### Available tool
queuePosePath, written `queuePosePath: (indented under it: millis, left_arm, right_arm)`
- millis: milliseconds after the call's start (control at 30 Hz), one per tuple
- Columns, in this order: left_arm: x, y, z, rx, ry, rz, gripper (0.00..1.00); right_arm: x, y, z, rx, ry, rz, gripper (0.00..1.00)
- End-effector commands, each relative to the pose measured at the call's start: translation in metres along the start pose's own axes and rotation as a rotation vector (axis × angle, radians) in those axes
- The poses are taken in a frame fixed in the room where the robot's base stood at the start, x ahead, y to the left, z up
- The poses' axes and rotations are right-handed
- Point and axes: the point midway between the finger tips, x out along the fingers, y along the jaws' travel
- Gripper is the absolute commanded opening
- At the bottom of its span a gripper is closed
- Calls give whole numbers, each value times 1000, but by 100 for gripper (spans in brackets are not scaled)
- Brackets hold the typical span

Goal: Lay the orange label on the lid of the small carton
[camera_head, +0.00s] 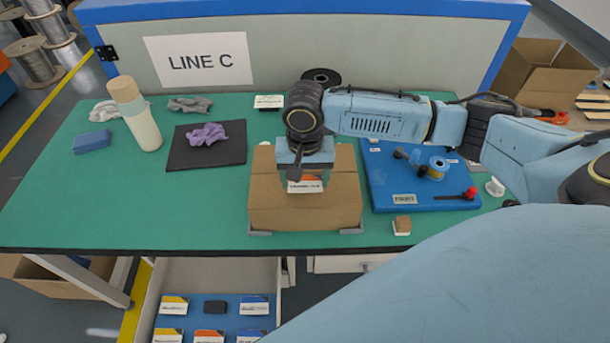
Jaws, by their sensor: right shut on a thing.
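The small brown carton (270,212) sits closed near the front middle of the green table, between grey corner pieces. My right gripper (305,178) is over the carton, pointing down, and is shut on the orange label (306,186). The label is white with an orange band and shows between the fingers, in front of the carton's lid (344,165). I cannot tell whether the label touches the lid. The gripper and wrist hide part of the lid. My left gripper is not in view.
A blue tray (440,200) with a tape roll and a red-handled tool is right of the carton. A dark mat (180,153) with a purple cloth lies left, beside a bottle (137,120). An open drawer (268,275) below holds several labels. The table's left front is clear.

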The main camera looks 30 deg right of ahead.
Motion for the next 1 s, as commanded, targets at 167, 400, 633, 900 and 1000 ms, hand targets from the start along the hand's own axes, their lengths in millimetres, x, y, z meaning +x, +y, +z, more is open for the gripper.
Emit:
queuePosePath:
  millis: [167,400,633,900,1000]
  left_arm:
    - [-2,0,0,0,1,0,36]
    - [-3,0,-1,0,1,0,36]
    - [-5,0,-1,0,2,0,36]
    - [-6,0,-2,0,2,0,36]
    - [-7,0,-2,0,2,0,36]
  right_arm:
    - [4,0,0,0,-2,0,57]
    - [9,0,0,1,-1,0,57]
    - [13,0,0,0,0,0,57]
    - [19,0,1,-1,-2,0,57]
    - [20,0,0,0,-1,0,71]
